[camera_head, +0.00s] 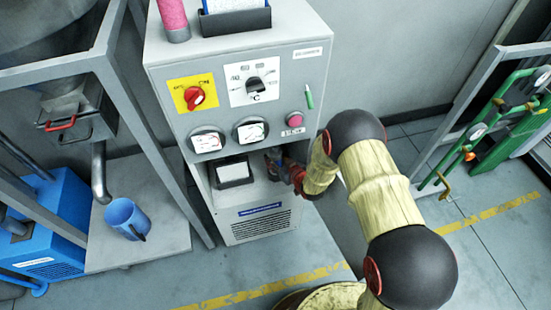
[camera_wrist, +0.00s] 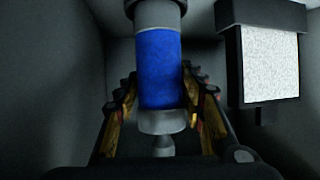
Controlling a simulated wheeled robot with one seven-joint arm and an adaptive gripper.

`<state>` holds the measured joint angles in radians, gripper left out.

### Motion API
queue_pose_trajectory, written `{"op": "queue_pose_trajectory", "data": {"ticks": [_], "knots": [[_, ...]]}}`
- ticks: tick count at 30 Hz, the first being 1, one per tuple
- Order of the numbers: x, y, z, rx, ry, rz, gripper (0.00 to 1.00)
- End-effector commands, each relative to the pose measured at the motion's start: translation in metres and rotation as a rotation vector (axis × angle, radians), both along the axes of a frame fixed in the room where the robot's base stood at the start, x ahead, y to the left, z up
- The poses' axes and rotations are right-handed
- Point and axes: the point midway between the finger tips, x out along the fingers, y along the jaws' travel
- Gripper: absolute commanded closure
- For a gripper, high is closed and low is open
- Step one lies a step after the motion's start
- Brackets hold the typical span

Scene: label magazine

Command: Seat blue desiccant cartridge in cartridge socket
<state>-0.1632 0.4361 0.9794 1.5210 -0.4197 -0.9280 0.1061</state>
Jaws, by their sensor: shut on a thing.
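The blue desiccant cartridge (camera_wrist: 158,65) stands between my fingers in the wrist view, a blue cylinder with grey end caps and a narrow stem at its near end. My gripper (camera_wrist: 158,90) is shut on it, one yellow-and-black finger on each side. In the head view my gripper (camera_head: 283,166) reaches into the recess of the grey cabinet (camera_head: 235,115), and the cartridge is mostly hidden. A dark rim shows at the cartridge's far end, at the top edge of the wrist view. I cannot tell whether it is the cartridge socket or whether the cartridge touches it.
A black holder with a white label stack (camera_wrist: 270,68) stands right of the cartridge; it also shows in the recess in the head view (camera_head: 233,172). Recess walls are close on both sides. A blue jug (camera_head: 125,217) stands left, a green pipe frame (camera_head: 490,135) right.

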Motion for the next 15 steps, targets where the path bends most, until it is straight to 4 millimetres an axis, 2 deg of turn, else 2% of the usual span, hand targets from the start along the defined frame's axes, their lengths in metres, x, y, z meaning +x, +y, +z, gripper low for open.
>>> {"op": "queue_pose_trajectory", "data": {"ticks": [15], "knots": [[0.001,0.000,-0.012,0.001,-0.002,0.000,1.00]]}}
